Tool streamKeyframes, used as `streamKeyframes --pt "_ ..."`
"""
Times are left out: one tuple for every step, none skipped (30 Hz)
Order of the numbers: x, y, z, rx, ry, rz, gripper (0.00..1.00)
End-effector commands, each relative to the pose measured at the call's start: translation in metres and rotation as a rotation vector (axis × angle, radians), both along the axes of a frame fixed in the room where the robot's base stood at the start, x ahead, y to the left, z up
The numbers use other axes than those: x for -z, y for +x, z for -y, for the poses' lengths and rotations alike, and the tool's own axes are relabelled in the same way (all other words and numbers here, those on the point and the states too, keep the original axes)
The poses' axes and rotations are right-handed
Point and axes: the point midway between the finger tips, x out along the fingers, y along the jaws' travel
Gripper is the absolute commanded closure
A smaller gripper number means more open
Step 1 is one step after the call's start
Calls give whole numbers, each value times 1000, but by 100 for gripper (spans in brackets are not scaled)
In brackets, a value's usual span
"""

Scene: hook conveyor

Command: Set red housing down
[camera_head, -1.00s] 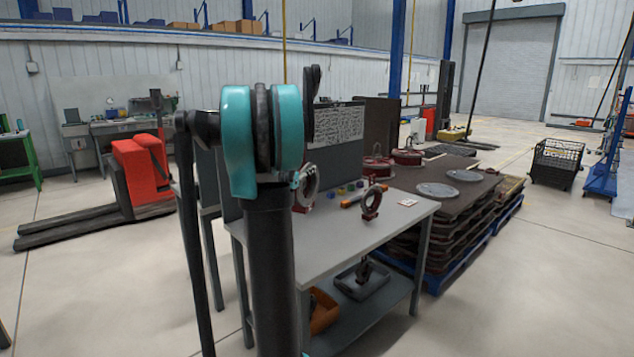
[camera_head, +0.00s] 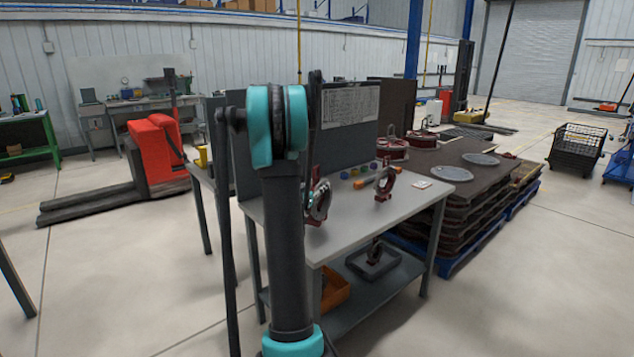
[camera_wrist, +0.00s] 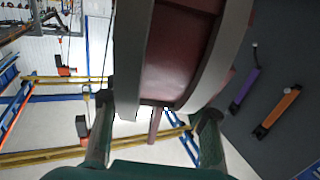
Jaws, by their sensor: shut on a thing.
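A red housing with a grey ring face (camera_head: 319,202) shows just right of my arm, over the near left part of the grey workbench (camera_head: 340,235). My gripper is mostly hidden behind my arm in the head view. In the wrist view my gripper (camera_wrist: 156,108) is shut on this housing, whose dark red body (camera_wrist: 180,60) shows between grey rims. The housing looks upright and low over the bench; I cannot tell whether it touches the top. A second, similar red housing (camera_head: 385,182) stands upright on the bench, to the right and apart from it.
Small coloured pieces (camera_head: 362,171) lie along the bench's back. A white card (camera_head: 422,184) lies at its right. An upright panel (camera_head: 348,130) stands behind. The lower shelf holds a grey tray (camera_head: 374,262) and an orange bin (camera_head: 334,290). Stacked dark pallets (camera_head: 468,205) stand at right.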

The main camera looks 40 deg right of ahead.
Motion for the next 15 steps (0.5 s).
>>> streamKeyframes --pt "4 0 0 0 -1 0 100" --pt "8 0 0 0 -1 0 100" --pt "12 0 0 0 -1 0 100" --pt "16 0 0 0 -1 0 100" --pt "19 0 0 0 -1 0 100" --pt "22 0 0 0 -1 0 100" --pt "25 0 0 0 -1 0 100" --pt "28 0 0 0 -1 0 100" --pt "30 0 0 0 -1 0 100" --pt "31 0 0 0 -1 0 100" --pt "32 0 0 0 -1 0 100" --pt "33 0 0 0 -1 0 100" --pt "33 0 0 0 -1 0 100" --pt "33 0 0 0 -1 0 100" --pt "33 0 0 0 -1 0 100"
